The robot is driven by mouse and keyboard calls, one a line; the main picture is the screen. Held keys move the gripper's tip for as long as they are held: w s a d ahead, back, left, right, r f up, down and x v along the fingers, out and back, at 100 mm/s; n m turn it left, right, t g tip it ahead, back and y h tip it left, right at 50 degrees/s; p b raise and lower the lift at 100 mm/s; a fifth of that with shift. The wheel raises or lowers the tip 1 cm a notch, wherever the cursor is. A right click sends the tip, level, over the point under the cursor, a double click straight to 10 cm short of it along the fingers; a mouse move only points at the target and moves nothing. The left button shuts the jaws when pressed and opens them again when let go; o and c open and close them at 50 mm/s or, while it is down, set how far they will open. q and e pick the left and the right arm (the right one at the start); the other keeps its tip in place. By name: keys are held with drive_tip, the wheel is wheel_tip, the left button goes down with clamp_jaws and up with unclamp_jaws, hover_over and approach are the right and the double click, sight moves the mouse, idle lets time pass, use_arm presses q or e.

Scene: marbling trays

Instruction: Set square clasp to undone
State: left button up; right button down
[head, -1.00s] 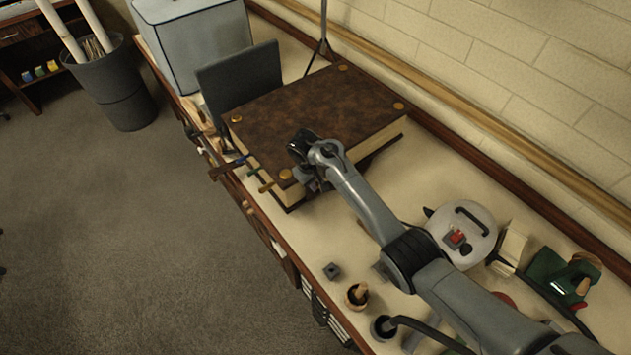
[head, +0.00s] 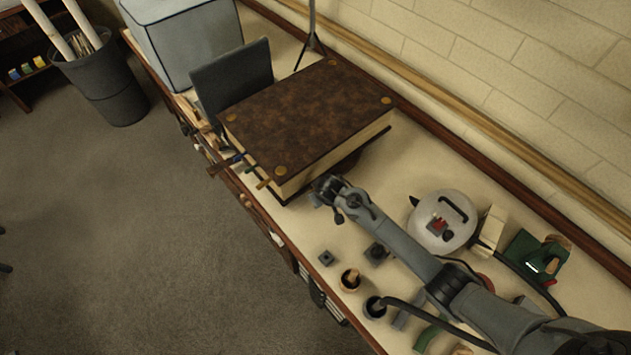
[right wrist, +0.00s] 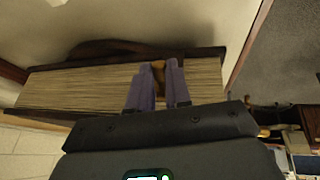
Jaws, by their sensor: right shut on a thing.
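A large, thick book (head: 300,112) with a mottled brown cover and brass corner studs lies closed on the bench. My right gripper (head: 322,190) is by the book's near right corner. In the right wrist view its two purple fingers (right wrist: 157,86) are shut on a small brass-brown clasp (right wrist: 158,70) in front of the cream page edges (right wrist: 80,88). The fingers hide most of this clasp, so I cannot tell its shape or whether it is fastened. In the head view the clasp is hidden by the gripper. My left gripper is not in view.
Coloured tabs (head: 264,183) stick out from the book's near left side. A grey panel (head: 232,77) and a pale box (head: 188,42) stand behind.

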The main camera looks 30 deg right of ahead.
drive_tip(key=shift+s+d+f+t+b, duration=0.25)
drive_tip(key=shift+s+f+t+b, duration=0.05)
drive_tip(key=shift+s+f+t, duration=0.75)
drive_tip(key=c, duration=1.1)
unclamp_jaws()
drive_tip(key=shift+o, duration=0.2)
drive_tip(key=shift+r, duration=0.1)
drive_tip(key=d+v, duration=0.1)
drive_tip(key=v, duration=0.9)
drive_tip(key=shift+s+a+r+p, duration=0.25)
drive_tip(key=shift+s+a+p, duration=0.05)
drive_tip(key=shift+a+p, duration=0.1)
